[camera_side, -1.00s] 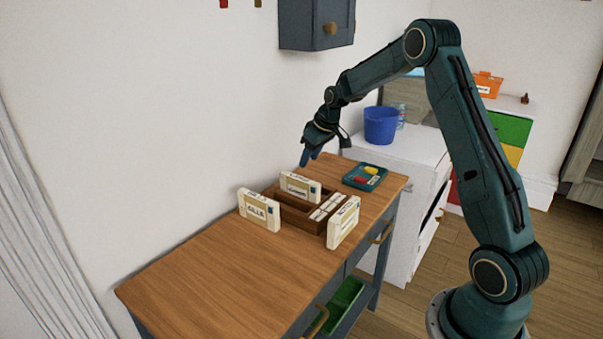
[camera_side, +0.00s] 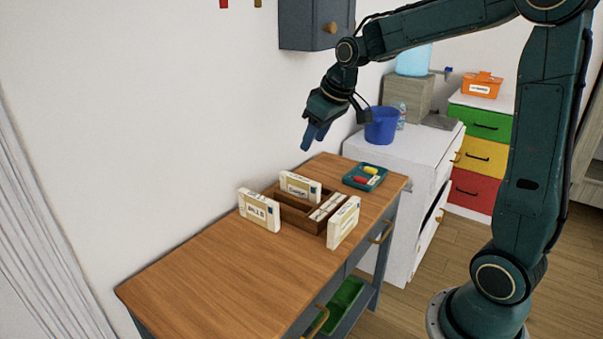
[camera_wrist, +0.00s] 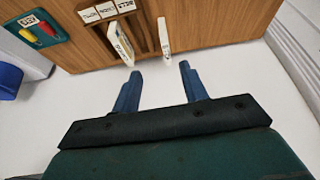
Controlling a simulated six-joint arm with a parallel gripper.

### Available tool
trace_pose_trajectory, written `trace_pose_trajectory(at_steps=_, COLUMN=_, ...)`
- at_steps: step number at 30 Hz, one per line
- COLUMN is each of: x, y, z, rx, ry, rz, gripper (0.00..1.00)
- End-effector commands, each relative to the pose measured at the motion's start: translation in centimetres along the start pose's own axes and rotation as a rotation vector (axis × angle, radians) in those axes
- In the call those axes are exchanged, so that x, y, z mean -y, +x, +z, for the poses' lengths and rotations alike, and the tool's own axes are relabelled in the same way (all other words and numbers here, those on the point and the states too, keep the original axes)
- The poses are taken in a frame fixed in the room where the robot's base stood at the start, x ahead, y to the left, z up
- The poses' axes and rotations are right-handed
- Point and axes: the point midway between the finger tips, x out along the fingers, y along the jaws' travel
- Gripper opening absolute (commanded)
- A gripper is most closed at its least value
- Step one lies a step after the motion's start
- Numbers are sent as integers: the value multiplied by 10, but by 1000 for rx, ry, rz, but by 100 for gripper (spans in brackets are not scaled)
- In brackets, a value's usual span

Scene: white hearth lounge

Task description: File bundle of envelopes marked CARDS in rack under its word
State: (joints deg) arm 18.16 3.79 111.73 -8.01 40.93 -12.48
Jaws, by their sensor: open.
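The brown wooden rack (camera_side: 301,218) sits on the wooden table, with a row of white word labels (camera_side: 325,207) along one edge; their words are too small to read surely. One cream envelope bundle (camera_side: 300,187) stands upright at the rack's wall-side end, seemingly in a slot; it also shows in the wrist view (camera_wrist: 120,43). Its word is unclear, and I cannot tell which label it lines up with. A bundle that seems to read BILLS (camera_side: 259,210) stands left of the rack. Another bundle (camera_side: 343,222) stands at its right. My gripper (camera_side: 315,137) is open and empty above the rack's wall side.
A teal tray (camera_side: 353,180) with a red and a yellow item lies behind the rack. A blue bucket (camera_side: 381,126) stands on the white cabinet beyond. The wall is close behind the table. The table's left front is clear.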

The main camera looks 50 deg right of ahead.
Motion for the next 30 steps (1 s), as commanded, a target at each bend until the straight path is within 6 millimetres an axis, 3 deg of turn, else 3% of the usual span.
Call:
trace_pose_trajectory(at_steps=6, x=37, y=-43, z=36, rx=-18, ry=-4, rz=2, gripper=43)
trace_pose_trajectory(at_steps=15, x=75, y=-84, z=98, rx=-40, ry=0, rz=-2, gripper=43)
trace_pose_trajectory(at_steps=24, x=99, y=-106, z=167, rx=-63, ry=9, rz=-13, gripper=43)
trace_pose_trajectory(at_steps=30, x=105, y=-109, z=199, rx=-72, ry=16, rz=-20, gripper=43)
